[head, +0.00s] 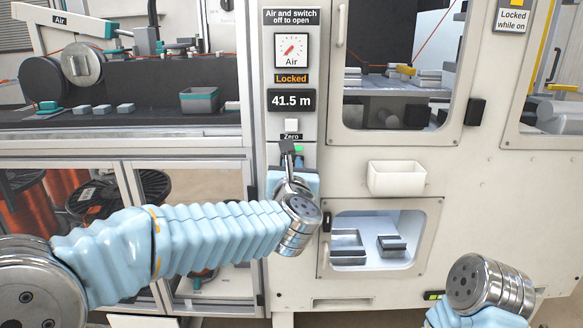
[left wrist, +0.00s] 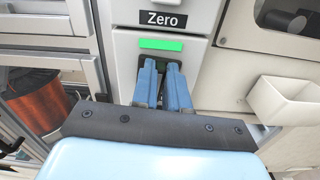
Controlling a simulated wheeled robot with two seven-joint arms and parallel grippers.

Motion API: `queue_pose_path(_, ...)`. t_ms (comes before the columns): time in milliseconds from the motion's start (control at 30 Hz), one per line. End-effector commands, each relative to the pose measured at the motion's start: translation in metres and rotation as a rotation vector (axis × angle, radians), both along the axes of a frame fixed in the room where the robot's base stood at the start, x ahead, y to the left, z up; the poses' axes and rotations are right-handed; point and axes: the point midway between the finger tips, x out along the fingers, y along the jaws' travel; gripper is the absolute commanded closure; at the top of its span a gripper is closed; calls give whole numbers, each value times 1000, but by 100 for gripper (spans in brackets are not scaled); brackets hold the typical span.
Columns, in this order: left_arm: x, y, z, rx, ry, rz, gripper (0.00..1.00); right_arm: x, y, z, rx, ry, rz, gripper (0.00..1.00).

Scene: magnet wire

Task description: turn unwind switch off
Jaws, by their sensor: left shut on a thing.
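My left gripper (head: 288,148) reaches the control column just below the Zero button. In the left wrist view its two blue fingers (left wrist: 163,70) point at a dark switch recess (left wrist: 125,80) under a lit green bar (left wrist: 162,44). The fingers are close together, shut on the unwind switch, whose lever they hide. The green bar also shows in the head view (head: 299,149), beside the fingertips. My right arm's wrist is at the lower right of the head view; its gripper does not show.
The Zero button (head: 291,125) is just above, under a "41.5 m" display (head: 292,101) and an Air gauge (head: 292,50) with an orange "Locked" sign (head: 292,78). A white bin (head: 396,179) juts out to the right. Framed doors (head: 128,205) stand left.

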Motion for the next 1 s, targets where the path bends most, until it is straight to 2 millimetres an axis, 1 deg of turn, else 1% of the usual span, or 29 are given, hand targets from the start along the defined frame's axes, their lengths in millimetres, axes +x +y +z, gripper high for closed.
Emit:
queue_pose_path(167, 0, -2, -2, 122, -1, 0, 100, 1, -2, -6, -2, -2, -3, 57)
queue_pose_path(433, 0, -7, -3, 373, 0, 0, 100, 2, -4, -11, -5, -3, -7, 57)
queue_pose_path(1000, 0, -15, -8, 917, -1, 0, 100, 1, -3, -7, -4, -2, -5, 57)
